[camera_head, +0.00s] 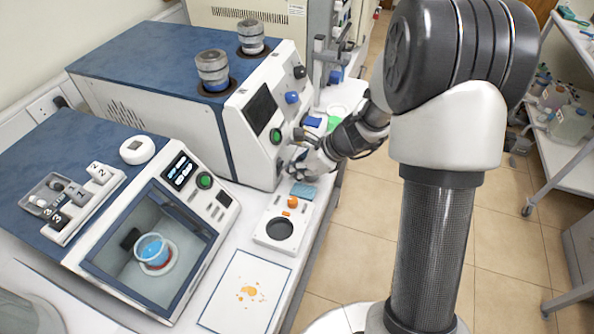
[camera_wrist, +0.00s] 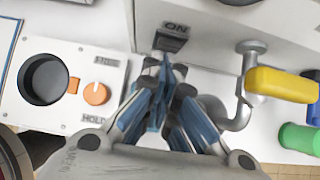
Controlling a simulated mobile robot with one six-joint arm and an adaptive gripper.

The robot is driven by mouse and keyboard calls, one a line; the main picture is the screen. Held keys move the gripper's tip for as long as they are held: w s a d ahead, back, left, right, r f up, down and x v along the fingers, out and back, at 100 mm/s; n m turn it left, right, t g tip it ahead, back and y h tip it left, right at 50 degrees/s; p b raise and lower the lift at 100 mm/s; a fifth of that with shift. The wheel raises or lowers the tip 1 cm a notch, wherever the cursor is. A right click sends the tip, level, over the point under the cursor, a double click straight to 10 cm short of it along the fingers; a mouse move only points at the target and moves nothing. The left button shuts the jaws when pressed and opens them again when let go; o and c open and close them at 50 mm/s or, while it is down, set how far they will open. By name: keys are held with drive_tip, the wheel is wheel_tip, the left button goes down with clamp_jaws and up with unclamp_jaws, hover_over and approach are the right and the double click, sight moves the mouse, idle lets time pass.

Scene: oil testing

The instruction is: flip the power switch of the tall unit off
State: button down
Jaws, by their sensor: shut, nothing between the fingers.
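The tall unit (camera_head: 160,85) is a large blue-topped white machine with a sloped front panel, in the upper left of the head view. In the wrist view its black power switch (camera_wrist: 168,43) sits low on the white front, by an "ON" label. How far the switch is tipped is too small to tell. My gripper (camera_head: 296,166) is at the lower front of this unit and hides the switch in the head view. In the wrist view my gripper (camera_wrist: 165,72) is shut and empty, its blue-grey fingertips just below the switch; contact cannot be told.
A white box (camera_head: 268,240) with an orange knob lies left of my gripper in the wrist view. A yellow-handled tap (camera_wrist: 280,84) and a green cap (camera_wrist: 299,138) are close on the right. A lower machine (camera_head: 150,250) stands in front of the tall unit.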

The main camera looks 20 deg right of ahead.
drive_tip(key=shift+r, duration=0.1)
drive_tip(key=shift+r+p, duration=0.75)
drive_tip(key=shift+d, duration=0.15)
drive_tip(key=s+d, duration=0.1)
drive_tip(key=s+d+r+p, duration=0.1)
drive_tip(key=d, duration=0.1)
drive_tip(key=shift+s+d+r+p, duration=0.3)
drive_tip(key=shift+s+d+r, duration=0.1)
drive_tip(key=p+v, duration=0.2)
drive_tip(key=v, duration=0.6)
drive_tip(key=shift+p, duration=0.4)
drive_tip(key=shift+s+r, duration=0.1)
